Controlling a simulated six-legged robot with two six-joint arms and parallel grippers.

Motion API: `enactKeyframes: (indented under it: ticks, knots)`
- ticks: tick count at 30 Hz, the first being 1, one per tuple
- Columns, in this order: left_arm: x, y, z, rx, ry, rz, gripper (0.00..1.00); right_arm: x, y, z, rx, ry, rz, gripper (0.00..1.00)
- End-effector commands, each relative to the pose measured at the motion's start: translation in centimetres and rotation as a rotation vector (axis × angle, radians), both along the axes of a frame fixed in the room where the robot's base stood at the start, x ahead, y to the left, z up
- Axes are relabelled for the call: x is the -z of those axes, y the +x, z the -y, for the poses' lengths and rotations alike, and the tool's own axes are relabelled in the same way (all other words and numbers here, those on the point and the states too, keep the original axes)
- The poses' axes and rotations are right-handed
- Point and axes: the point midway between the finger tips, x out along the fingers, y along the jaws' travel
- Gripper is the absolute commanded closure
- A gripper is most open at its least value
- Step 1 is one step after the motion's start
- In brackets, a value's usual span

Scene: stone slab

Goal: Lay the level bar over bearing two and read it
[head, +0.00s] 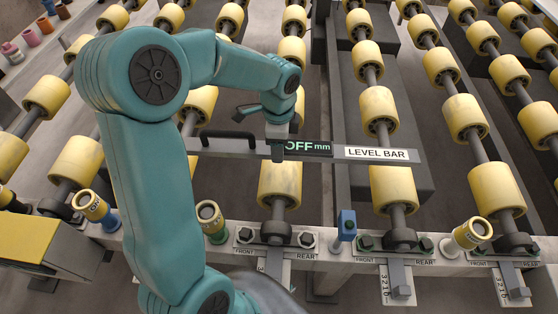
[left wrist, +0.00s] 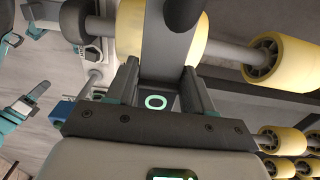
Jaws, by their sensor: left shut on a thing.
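My left gripper (head: 277,149) is shut on the grey level bar (head: 228,146), near its display, which reads "OFF mm". The bar has a black handle at the left and a "LEVEL BAR" label at the right. It lies crosswise in front of the yellow rollers; I cannot tell whether it touches them. In the left wrist view, the gripper (left wrist: 160,88) grips the bar (left wrist: 166,45), with a green display character between the fingers. Bearing housings (head: 277,233), (head: 400,240) and (head: 514,243) stand on the near rail, each with bolts marked FRONT and REAR. I cannot tell which is bearing two.
Yellow-topped stamps stand along the rail, a green one (head: 212,222) and a white one (head: 467,236) among them. A blue block (head: 346,225) stands between two bearings. Rows of yellow rollers fill the back. Teal arm parts at the left wrist view's left edge are cut off.

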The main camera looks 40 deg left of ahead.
Motion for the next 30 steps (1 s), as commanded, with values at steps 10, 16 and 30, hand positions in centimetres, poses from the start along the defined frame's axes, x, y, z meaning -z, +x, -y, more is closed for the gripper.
enactKeyframes:
  ticks: [10,16,30]
  knots:
    - [4.3,0.1,0.1,0.0,0.0,-0.001,1.0,0.5,0.0,0.0,0.0,0.0,0.0,0.57]
    - [6.4,0.1,0.1,0.0,0.001,0.002,1.0,0.6,0.0,0.0,0.0,0.0,0.0,0.57]
    - [6.6,0.1,0.1,0.0,0.001,0.001,0.22,0.8,0.0,0.0,0.0,0.0,0.0,0.57]
